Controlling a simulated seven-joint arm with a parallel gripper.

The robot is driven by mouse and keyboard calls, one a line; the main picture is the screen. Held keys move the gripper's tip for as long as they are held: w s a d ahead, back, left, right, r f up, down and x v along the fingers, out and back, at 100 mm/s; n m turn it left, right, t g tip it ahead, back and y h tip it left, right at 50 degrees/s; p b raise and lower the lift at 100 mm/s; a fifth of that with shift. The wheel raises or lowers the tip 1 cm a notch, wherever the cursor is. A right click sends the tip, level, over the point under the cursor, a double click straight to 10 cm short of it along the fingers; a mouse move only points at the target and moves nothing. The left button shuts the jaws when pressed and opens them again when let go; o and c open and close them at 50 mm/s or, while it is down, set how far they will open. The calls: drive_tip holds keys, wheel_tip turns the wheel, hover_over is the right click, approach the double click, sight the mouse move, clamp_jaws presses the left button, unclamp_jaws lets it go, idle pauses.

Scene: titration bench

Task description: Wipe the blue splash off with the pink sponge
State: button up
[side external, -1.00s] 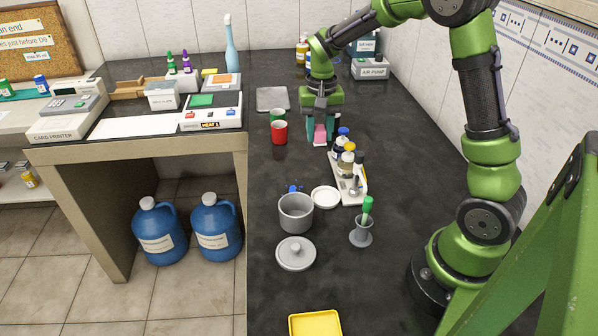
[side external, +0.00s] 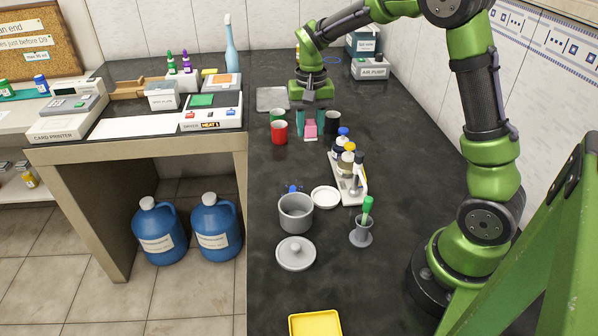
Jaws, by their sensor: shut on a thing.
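My gripper (side external: 310,132) is shut on the pink sponge (side external: 310,127) at the far part of the dark bench. The sponge sits between the fingers, low over the bench; I cannot tell whether it touches the top. The blue splash (side external: 294,188) is a small patch on the bench nearer the camera. It lies just behind the grey pot (side external: 296,212), which hides part of it. The gripper is well beyond the splash, on its far side.
Red (side external: 279,133) and black (side external: 332,122) cups flank the gripper. A rack of bottles (side external: 347,180), a white dish (side external: 325,197) and a brush in a holder (side external: 361,230) stand right of the splash. A pot lid (side external: 296,253) and yellow tray (side external: 315,323) lie nearer.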

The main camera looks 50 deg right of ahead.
hover_over(290, 180)
wheel_tip(290, 180, down, 5)
drive_tip(key=shift+s+a+f, duration=0.1)
drive_tip(key=shift+s+f, duration=0.05)
drive_tip(key=shift+f, duration=3.35)
drive_tip(key=shift+s+a+f, duration=0.35)
drive_tip(key=shift+a+f, duration=0.1)
drive_tip(key=shift+s+a, duration=2.25)
drive_tip(key=shift+s, duration=0.1)
drive_tip(key=w+d, duration=0.5)
drive_tip(key=shift+w+d, duration=0.3)
wheel_tip(290, 180, up, 8)
drive_tip(key=shift+a, duration=0.15)
drive_tip(key=shift+s, duration=0.1)
